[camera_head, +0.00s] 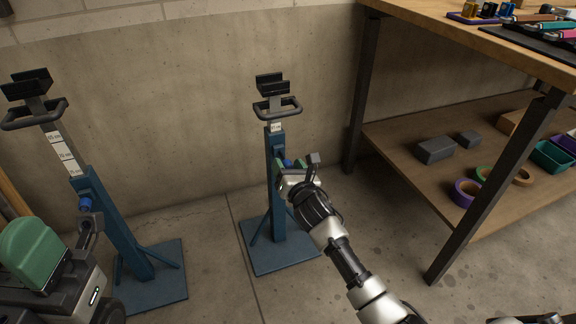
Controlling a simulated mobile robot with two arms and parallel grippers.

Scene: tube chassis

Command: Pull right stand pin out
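The right stand (275,215) is a blue upright post on a flat blue base, with a grey inner tube, a handle bar and a dark cradle on top. A small blue pin knob (288,163) shows at the upper part of its post. My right gripper (290,166) is at this knob, its fingers around or right beside it. The wrist partly hides the knob and post, so I cannot tell whether the fingers grip it. My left gripper is not in view.
The left stand (125,240) has its own blue knob (85,203). A dark machine with a green cover (32,250) stands in front of it. On the right, a workbench (484,30) has a lower shelf with boxes and tape rolls. Its leg (490,190) is near my arm. A concrete wall is behind.

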